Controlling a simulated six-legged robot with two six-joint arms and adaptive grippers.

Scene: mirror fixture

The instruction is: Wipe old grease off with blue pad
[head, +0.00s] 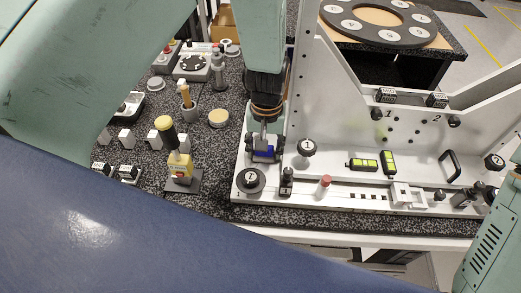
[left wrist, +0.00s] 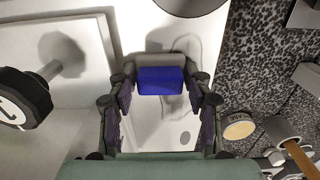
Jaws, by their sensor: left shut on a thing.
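My left gripper (head: 264,150) points down at the left end of the white mirror fixture (head: 345,130). It is shut on the blue pad (left wrist: 160,80), which has a grey backing and sits between the fingertips. The pad also shows as a small blue patch in the head view (head: 264,151). In the left wrist view it is over the white plate (left wrist: 90,25); I cannot tell whether it touches. Grey patches show around the pad; I cannot tell grease from shadow. My right gripper is not in view.
A black knob (head: 250,179), a red-topped peg (head: 323,186) and yellow-green levels (head: 362,164) stand on the fixture.

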